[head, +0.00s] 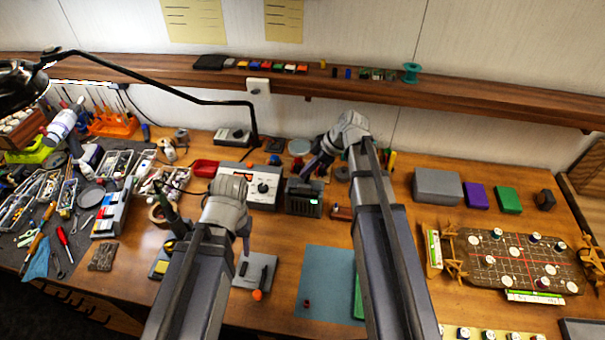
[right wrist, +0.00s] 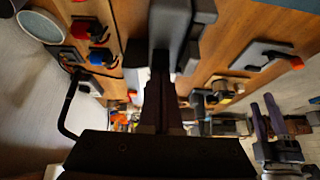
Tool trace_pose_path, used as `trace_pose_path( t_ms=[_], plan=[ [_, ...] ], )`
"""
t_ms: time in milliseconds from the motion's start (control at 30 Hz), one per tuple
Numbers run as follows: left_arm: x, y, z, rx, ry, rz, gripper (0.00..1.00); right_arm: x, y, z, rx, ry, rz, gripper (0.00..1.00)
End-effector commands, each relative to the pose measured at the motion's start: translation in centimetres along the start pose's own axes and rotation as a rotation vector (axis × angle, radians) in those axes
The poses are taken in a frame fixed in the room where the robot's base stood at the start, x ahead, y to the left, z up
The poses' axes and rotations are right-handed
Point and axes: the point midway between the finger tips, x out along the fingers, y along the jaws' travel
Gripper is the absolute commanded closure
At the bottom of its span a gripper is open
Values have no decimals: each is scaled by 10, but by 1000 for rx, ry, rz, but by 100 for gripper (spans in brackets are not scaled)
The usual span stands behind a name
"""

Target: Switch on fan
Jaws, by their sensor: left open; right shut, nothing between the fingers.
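A small dark box with a grille-like front and a small green light (head: 304,198) stands at the middle of the bench; it looks like the fan, but I cannot be sure. My right gripper (head: 316,167) is just behind and above it in the head view, fingers pointing down-left. In the right wrist view its fingers (right wrist: 165,85) are together, with nothing between them. My left gripper (right wrist: 268,118) shows in the right wrist view with its two fingers apart and empty. In the head view my own left wrist mostly hides its fingers. The fan's switch cannot be made out.
A power supply (head: 263,187) with a dial stands left of the dark box. A blue mat (head: 325,275) lies in front. A black lamp arm (head: 160,88) crosses the back left. Grey, purple and green boxes stand at the right, behind a game-like board (head: 520,262).

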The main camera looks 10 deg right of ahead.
Motion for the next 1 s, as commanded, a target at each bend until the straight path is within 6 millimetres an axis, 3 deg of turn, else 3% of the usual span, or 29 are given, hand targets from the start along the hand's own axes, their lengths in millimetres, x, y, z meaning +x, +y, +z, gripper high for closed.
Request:
trace_pose_path(
  t_ms=[1000],
  plan=[
    [-17,-2,1,0,0,0,50,-14,0,-9,-1,-3,-2,100]
  ],
)
